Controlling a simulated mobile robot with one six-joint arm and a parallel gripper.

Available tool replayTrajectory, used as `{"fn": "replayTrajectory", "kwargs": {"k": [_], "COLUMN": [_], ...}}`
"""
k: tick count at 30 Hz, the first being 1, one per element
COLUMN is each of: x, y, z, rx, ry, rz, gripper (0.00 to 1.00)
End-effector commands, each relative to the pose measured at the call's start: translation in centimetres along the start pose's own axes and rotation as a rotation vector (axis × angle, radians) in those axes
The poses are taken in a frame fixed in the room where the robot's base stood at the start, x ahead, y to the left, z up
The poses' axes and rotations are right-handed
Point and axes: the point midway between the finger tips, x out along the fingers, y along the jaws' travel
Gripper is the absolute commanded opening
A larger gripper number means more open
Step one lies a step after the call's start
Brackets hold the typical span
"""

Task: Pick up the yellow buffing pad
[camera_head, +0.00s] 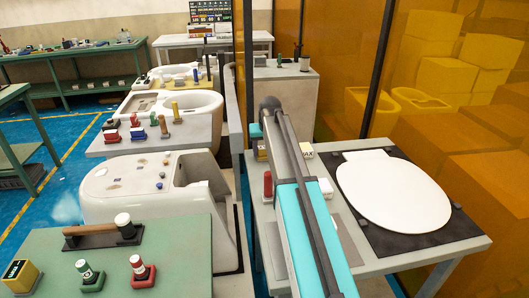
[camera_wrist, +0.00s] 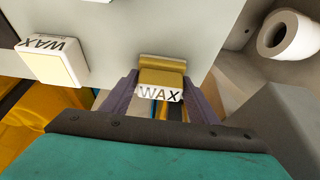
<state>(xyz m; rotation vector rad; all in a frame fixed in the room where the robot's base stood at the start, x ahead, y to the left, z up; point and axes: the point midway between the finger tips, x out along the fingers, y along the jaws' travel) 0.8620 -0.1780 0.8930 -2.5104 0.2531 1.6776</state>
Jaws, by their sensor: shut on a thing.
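The yellow buffing pad (camera_wrist: 162,78) is a small golden-yellow block with a white face lettered WAX in the wrist view. My gripper (camera_wrist: 160,97) has its two purple fingers on either side of it and is shut on it. The pad appears at or just above the light grey table top; I cannot tell if it touches. In the head view a small yellow block (camera_head: 261,150) shows at the left edge of the right-hand table, beside my arm. My fingers are hidden there behind the arm.
A cream WAX block (camera_wrist: 52,62) sits close by on the table. Toilets line the conveyor to the left. Amber panels stand at the right.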

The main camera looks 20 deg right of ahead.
Motion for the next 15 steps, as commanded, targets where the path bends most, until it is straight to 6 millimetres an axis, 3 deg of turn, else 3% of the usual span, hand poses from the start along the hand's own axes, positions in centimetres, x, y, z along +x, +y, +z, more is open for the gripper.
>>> {"fn": "replayTrajectory", "kwargs": {"k": [15], "x": [-3.3], "y": [0.0], "z": [-1.5], "rx": [0.000], "ry": [0.003], "rz": [0.000], "gripper": [0.29]}}
